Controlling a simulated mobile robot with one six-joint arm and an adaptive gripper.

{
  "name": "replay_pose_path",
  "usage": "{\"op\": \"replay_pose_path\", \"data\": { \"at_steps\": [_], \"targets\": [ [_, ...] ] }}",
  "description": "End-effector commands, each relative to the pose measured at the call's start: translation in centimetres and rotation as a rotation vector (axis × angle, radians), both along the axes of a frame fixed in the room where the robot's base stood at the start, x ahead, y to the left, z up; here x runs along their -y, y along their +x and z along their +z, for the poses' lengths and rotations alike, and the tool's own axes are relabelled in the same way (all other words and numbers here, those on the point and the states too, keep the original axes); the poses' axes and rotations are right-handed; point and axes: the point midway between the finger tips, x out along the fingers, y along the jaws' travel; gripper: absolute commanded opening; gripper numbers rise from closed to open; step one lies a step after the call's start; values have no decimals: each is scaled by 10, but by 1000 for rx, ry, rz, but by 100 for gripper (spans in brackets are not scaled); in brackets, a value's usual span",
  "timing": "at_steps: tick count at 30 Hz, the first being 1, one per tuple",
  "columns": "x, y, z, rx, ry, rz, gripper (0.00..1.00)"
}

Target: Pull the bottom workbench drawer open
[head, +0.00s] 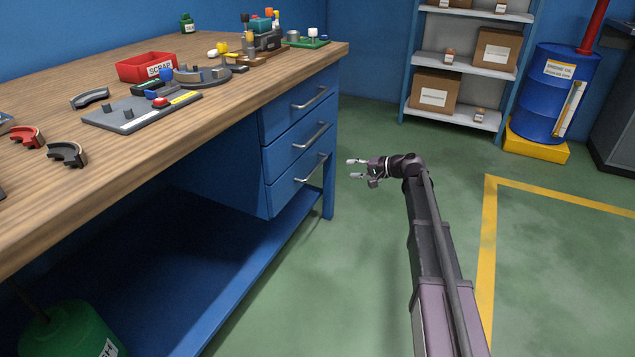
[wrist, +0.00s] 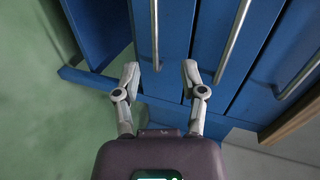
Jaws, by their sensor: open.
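The blue bottom drawer (head: 285,190) is the lowest of three in the workbench and sits shut, level with the others. Its silver bar handle (head: 312,169) faces the aisle. My gripper (head: 352,168) is open and empty in front of this handle, at about its height, with a gap between them. In the wrist view the bottom handle (wrist: 155,30) runs down from the top edge, and its near end lies between the lines of my two spread fingers (wrist: 161,76). No finger visibly touches it.
The middle handle (wrist: 234,38) and top handle (wrist: 302,74) lie to the right in the wrist view. A bench leg (head: 328,185) stands beside the drawers. The wooden worktop (head: 225,105) overhangs above. Green floor (head: 370,260) in front of the drawers is clear.

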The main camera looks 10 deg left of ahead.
Motion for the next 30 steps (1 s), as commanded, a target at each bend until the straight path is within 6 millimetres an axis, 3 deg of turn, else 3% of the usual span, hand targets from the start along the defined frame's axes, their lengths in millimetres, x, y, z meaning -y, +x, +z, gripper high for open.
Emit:
{"op": "replay_pose_path", "data": {
  "at_steps": [1,8,30],
  "targets": [
    [0,9,-16,2,22,-6,54],
    [-1,29,-31,5,99,-25,54],
    [-5,37,-34,6,132,-32,54]
  ]
}}
